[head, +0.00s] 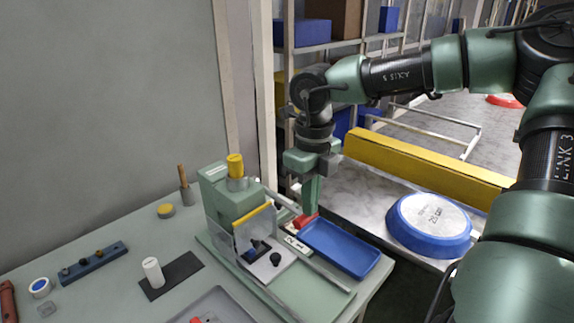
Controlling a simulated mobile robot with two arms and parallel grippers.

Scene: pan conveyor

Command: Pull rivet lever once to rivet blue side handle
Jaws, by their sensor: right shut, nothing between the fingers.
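The green rivet press (225,191) stands on the bench, with a yellow cap (235,166) on top and a clear yellow-edged guard (252,228) in front. A small dark blue part (254,247) shows behind the guard; I cannot tell if it is the side handle. A red piece (305,221) shows to the right of the press, just under my right gripper (309,212). My right gripper points down and is shut with nothing held. I cannot tell whether its tips touch the red piece. I cannot clearly make out the rivet lever. My left gripper is not in view.
A blue tray (318,229) lies right of the press. A blue pan (428,222) sits on the conveyor (375,190), below a yellow rail (425,160). A white cylinder (152,271) stands on a dark mat (182,273). A tool strip (92,261) lies at left.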

